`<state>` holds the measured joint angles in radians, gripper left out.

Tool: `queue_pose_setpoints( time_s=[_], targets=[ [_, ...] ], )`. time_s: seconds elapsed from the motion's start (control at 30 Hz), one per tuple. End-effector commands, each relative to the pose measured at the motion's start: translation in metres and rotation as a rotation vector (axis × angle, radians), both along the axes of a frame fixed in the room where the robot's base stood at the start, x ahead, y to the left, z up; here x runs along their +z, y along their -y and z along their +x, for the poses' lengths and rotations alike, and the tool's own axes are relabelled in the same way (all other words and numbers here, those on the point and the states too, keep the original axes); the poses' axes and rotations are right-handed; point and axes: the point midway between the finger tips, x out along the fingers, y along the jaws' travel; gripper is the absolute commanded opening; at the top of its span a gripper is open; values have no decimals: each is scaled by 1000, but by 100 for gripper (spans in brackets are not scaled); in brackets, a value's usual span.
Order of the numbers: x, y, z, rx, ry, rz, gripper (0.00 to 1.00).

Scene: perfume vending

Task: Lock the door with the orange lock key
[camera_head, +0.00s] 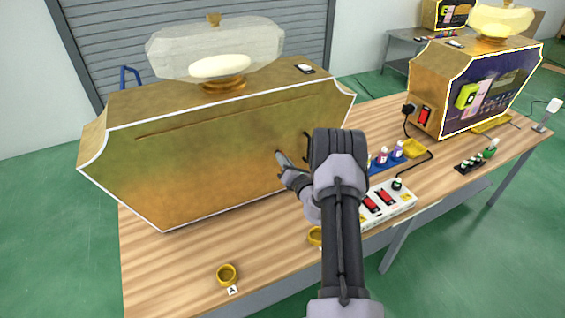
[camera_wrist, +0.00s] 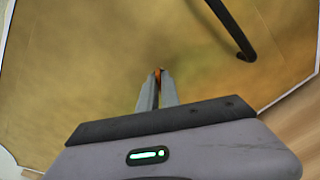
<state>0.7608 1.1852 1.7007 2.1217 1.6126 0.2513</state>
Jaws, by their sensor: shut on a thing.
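A large golden machine (camera_head: 200,160) with a white-edged front panel stands on the wooden table. The panel, which seems to be the door, looks closed and fills most of the wrist view (camera_wrist: 90,60). My gripper (camera_head: 282,160) is in front of the panel's right half, fingertips pointing at it. In the wrist view the fingers (camera_wrist: 157,80) are shut on a small orange piece (camera_wrist: 157,74), likely the orange lock key. Most of it is hidden between the fingers. I cannot tell whether it touches the panel or sits in a lock. A black handle (camera_wrist: 232,30) is on the panel.
A power strip (camera_head: 392,203) with red switches lies on the table (camera_head: 180,265) right of my arm. Small coloured bottles (camera_head: 388,157) stand behind it. Two gold rings (camera_head: 227,274) lie near the front edge. A second golden machine (camera_head: 430,75) stands at the right.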

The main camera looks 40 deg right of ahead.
Motion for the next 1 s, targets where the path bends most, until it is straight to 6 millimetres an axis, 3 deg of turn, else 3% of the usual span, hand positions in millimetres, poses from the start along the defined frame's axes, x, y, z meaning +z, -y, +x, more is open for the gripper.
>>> queue_pose_setpoints(
  time_s=[0.5, 1.0],
  targets=[
    [-2, 0, 0, 0, -101, -418, 0],
    [0, 0, 0, 1, -142, -592, 0]
  ],
)
